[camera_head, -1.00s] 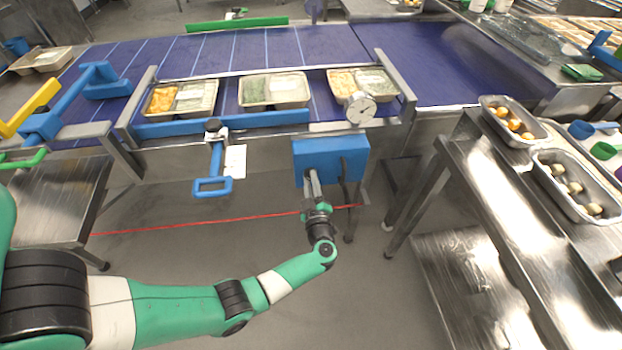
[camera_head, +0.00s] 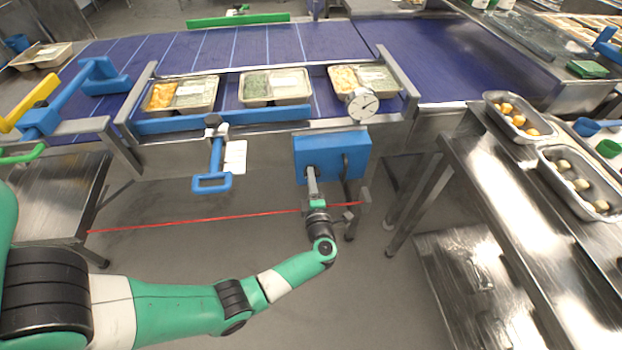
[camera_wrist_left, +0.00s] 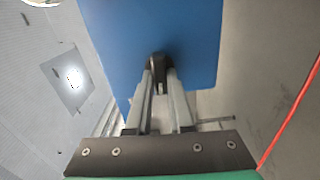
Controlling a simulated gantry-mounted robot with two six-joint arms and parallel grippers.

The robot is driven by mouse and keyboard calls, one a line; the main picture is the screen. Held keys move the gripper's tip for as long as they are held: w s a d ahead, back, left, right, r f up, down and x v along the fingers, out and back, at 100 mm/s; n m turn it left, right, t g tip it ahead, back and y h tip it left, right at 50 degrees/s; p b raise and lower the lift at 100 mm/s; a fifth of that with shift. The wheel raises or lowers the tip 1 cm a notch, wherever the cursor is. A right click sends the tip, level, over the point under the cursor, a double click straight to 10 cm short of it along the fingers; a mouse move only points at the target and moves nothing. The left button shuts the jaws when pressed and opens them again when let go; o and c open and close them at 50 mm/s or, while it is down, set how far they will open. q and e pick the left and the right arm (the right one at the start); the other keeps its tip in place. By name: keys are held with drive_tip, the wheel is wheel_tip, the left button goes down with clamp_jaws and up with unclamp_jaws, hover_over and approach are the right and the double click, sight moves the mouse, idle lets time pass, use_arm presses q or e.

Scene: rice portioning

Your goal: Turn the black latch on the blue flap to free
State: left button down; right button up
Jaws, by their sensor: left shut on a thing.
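The blue flap (camera_head: 345,150) hangs on the front side of the conveyor, below the round dial. In the left wrist view the flap (camera_wrist_left: 115,30) fills the top middle. The black latch (camera_wrist_left: 158,62) sits low on the flap's face, between my fingertips. My left gripper (camera_head: 312,172) reaches up to the flap from below. In the left wrist view my left gripper (camera_wrist_left: 159,76) is shut on the latch, with one finger on each side of it. The fingers partly hide the latch. My right gripper is not in view.
A round dial (camera_head: 362,104) stands above the flap. A blue handle (camera_head: 212,182) hangs to the left. Food trays (camera_head: 275,102) sit on the blue conveyor. A steel table (camera_head: 480,190) with pans stands at right. A red line (camera_head: 200,220) crosses low behind my arm.

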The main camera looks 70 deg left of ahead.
use_arm(q)
drive_tip(key=shift+n, duration=0.3)
drive_tip(key=c, duration=0.8)
unclamp_jaws()
drive_tip(key=p+v, duration=0.3)
drive_tip(key=v, duration=0.8)
drive_tip(key=shift+d, duration=0.3)
